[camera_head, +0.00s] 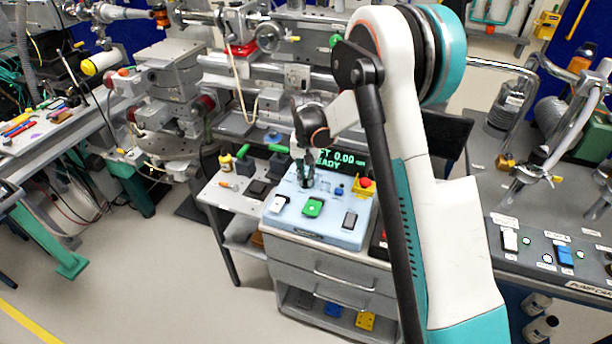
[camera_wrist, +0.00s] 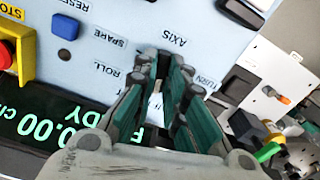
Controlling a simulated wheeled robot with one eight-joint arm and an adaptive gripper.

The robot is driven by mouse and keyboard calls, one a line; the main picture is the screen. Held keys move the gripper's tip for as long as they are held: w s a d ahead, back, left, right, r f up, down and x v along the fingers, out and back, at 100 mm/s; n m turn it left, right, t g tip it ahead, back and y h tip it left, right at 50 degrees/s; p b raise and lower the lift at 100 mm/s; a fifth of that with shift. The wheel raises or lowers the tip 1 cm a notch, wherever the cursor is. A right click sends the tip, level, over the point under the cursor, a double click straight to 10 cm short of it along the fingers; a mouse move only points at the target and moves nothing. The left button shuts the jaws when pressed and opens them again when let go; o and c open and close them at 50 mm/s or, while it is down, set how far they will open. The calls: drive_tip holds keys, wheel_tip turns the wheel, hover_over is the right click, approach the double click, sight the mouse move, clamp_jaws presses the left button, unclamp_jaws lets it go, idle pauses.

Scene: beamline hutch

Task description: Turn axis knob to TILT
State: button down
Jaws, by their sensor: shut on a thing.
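The light blue control box (camera_head: 290,222) stands on a grey drawer cabinet in the head view. My gripper (camera_head: 306,182) reaches down onto its top from above. In the wrist view my gripper (camera_wrist: 163,78) has its two dark green fingers closed around the axis knob (camera_wrist: 162,66). The knob is mostly hidden between the fingers, and its pointing direction cannot be told. Printed labels AXIS, SPARE, ROLL and TURN show around it, upside down. No TILT label can be read; the fingers cover part of the panel.
A red stop button on a yellow base (camera_head: 364,184) and a blue reset button (camera_wrist: 65,27) sit near the knob. The lit green display (camera_head: 345,160) stands behind. Bench clutter lies left.

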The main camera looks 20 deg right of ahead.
sight(306, 179)
drive_tip(key=m, duration=0.6)
idle(0.6)
drive_tip(key=c, duration=1.6)
unclamp_jaws()
drive_tip(key=shift+c, duration=0.2)
drive_tip(key=shift+r, duration=0.1)
wheel_tip(306, 179, up, 12)
